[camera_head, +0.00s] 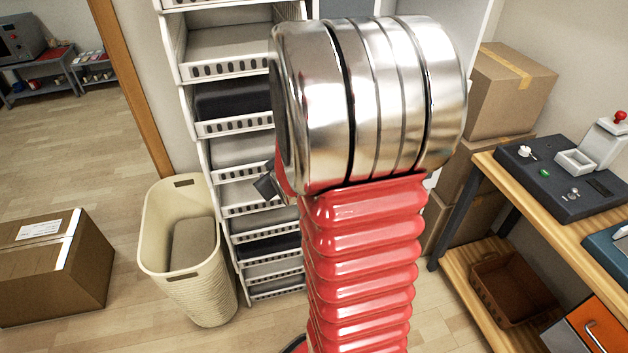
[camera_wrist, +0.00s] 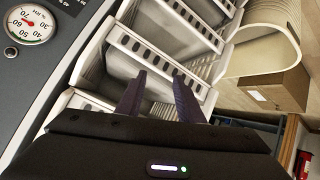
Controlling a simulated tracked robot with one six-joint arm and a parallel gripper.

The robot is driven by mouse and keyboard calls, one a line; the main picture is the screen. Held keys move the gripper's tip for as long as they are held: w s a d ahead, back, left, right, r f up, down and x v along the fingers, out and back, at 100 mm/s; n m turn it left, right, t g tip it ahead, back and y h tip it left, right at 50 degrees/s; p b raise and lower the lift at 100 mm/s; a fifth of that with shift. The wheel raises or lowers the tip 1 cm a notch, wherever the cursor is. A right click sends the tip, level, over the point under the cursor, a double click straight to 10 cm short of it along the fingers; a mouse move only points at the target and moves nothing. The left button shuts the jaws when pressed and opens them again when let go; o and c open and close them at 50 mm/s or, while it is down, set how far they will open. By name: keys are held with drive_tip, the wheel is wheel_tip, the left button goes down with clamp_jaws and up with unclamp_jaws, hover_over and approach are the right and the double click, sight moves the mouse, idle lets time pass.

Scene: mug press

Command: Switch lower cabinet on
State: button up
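A grey cabinet panel with a round white dial gauge (camera_wrist: 28,25) fills the left side of the wrist view. It looks like part of a cabinet, but I cannot tell whether it is the lower one. No switch can be made out on the visible part. A dark grey panel (camera_head: 343,8) shows at the top of the head view, mostly hidden behind my arm. My gripper (camera_wrist: 159,75) has its two dark fingers apart with nothing between them. It points toward white shelf bins, to the right of the gauge panel. In the head view my arm hides most of the gripper.
A rack of white slotted bins (camera_head: 225,112) stands left of my arm. A cream basket (camera_head: 188,245) and a cardboard box (camera_head: 55,265) stand on the floor at left. A wooden workbench (camera_head: 530,190) is at right. Stacked boxes (camera_head: 508,88) stand behind it.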

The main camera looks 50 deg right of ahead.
drive_tip(key=s+d+f+t, duration=0.1)
drive_tip(key=d+f, duration=0.7)
drive_tip(key=s+d+f+m+t+h, duration=0.2)
drive_tip(key=s+d+f+h, duration=0.1)
drive_tip(key=s+f, duration=0.3)
drive_tip(key=s+d+f+m+t+h, duration=0.1)
drive_tip(key=s+d+f+m+h, duration=0.1)
drive_tip(key=s+f, duration=0.5)
drive_tip(key=s+h, duration=0.1)
drive_tip(key=s, duration=0.3)
drive_tip(key=shift+s+d+t, duration=0.25)
drive_tip(key=shift+d+t, duration=0.15)
drive_tip(key=shift+w+f, duration=0.1)
drive_tip(key=shift+w, duration=0.05)
drive_tip(key=x, duration=1.3)
drive_tip(key=shift+w+d, duration=0.2)
drive_tip(key=shift+w, duration=0.1)
drive_tip(key=shift+c, duration=0.2)
